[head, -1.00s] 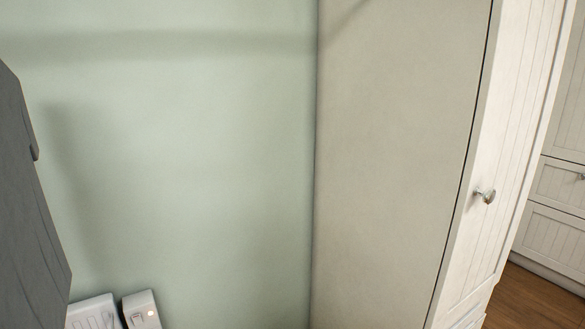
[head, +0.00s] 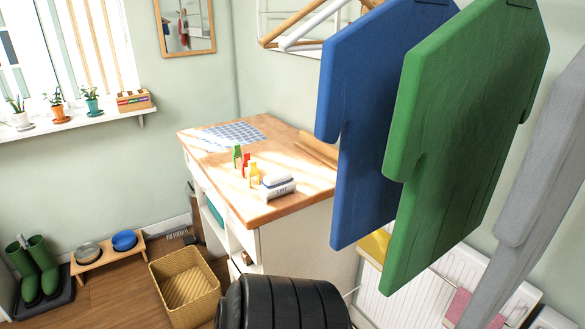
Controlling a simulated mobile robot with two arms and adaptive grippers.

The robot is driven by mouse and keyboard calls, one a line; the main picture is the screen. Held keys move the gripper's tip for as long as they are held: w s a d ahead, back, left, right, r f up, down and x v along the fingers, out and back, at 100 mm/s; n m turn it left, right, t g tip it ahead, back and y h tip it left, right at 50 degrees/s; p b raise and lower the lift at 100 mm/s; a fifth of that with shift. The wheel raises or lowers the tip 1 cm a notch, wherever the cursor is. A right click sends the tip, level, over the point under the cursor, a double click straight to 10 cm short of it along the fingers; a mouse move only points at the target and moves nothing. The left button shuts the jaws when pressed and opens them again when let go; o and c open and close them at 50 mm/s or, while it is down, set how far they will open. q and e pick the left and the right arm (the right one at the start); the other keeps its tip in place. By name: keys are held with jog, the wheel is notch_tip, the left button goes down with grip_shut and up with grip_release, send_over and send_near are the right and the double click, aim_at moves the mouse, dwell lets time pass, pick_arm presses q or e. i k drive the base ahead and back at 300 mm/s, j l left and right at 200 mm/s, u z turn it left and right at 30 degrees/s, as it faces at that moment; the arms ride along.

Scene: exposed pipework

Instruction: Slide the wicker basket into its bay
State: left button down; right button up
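The wicker basket (head: 180,262) is a square tan woven box with an open top. It stands on the wooden floor at the bottom of the head view, in front of the white cabinet (head: 289,242), and looks empty. The cabinet has open compartments (head: 208,212) on its left-facing front, seen at a steep angle. I cannot tell which is the basket's bay. Neither of my grippers shows in the head view.
Bottles and a white pack (head: 277,186) stand on the wooden worktop (head: 290,205). Blue, green and grey shirt-shaped panels (head: 460,110) hang at the right, before a radiator (head: 410,300). A bowl stand (head: 108,252) and green boots (head: 38,268) are left of the basket.

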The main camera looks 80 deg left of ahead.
aim_at(190, 292)
jog(key=u, duration=3.6)
jog(key=i, duration=0.05)
